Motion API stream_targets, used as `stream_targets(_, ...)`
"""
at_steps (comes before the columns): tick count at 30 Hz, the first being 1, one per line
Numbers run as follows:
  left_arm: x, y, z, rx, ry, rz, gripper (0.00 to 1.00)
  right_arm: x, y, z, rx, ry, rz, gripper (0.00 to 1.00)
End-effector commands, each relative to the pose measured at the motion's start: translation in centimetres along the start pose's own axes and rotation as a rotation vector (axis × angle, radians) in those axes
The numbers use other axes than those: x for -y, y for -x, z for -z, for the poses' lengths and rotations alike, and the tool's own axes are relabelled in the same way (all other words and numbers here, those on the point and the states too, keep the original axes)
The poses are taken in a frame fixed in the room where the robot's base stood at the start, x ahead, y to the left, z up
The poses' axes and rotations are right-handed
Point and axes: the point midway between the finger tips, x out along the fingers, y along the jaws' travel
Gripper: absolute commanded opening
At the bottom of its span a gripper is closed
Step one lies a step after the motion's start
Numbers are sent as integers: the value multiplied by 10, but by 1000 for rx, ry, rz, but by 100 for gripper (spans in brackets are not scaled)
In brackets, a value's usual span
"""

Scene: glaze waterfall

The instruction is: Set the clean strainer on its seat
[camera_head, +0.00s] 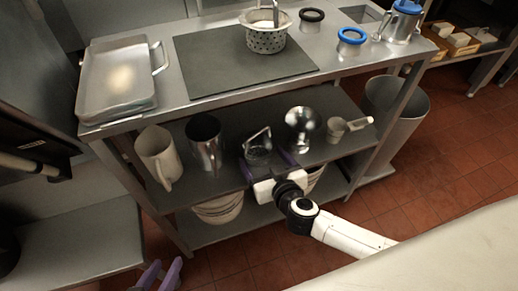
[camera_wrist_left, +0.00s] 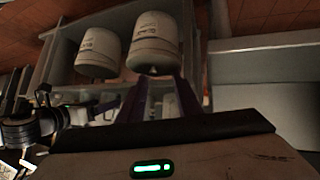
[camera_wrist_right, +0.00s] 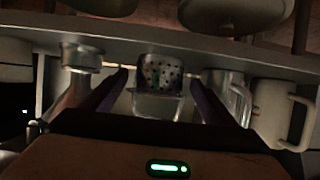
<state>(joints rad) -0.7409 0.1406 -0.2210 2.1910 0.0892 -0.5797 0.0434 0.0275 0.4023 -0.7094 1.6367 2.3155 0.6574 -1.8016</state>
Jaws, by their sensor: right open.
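A small perforated metal strainer (camera_wrist_right: 160,72) sits at a clear container (camera_wrist_right: 156,104) on the middle shelf, seen in the right wrist view. In the head view the clear piece with an upright handle (camera_head: 257,150) is there, partly behind my right gripper. My right gripper (camera_head: 267,166) is open, its fingers on either side of the strainer in the right wrist view (camera_wrist_right: 158,78); I cannot tell if they touch it. A larger perforated basket (camera_head: 266,41) stands on the counter mat. I cannot tell which thing is the seat. My left gripper (camera_head: 162,274) is open and empty, low at the left.
A blue ring (camera_head: 351,37), a black ring (camera_head: 312,15) and a blue-rimmed pot (camera_head: 402,22) are on the counter. A tray (camera_head: 117,82) is at left. Shelf neighbours are a white pitcher (camera_head: 157,155), metal pitcher (camera_head: 205,142) and round metal piece (camera_head: 301,122). White buckets (camera_wrist_left: 155,42) stand below.

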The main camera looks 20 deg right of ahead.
Motion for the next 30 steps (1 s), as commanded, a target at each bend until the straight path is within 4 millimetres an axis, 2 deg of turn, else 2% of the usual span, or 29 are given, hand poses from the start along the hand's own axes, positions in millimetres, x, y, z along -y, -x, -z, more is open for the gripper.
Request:
stream_targets(1,0,8,4,-9,4,7,31,0,15,3,4,1,1,80)
stream_targets(6,2,13,9,-11,-9,16,31,0,50,2,4,1,0,80)
stream_targets(12,3,14,10,1,-20,19,31,0,73,1,2,0,0,80)
stream_targets(30,3,13,9,4,-23,19,31,0,78,0,0,-1,-1,80)
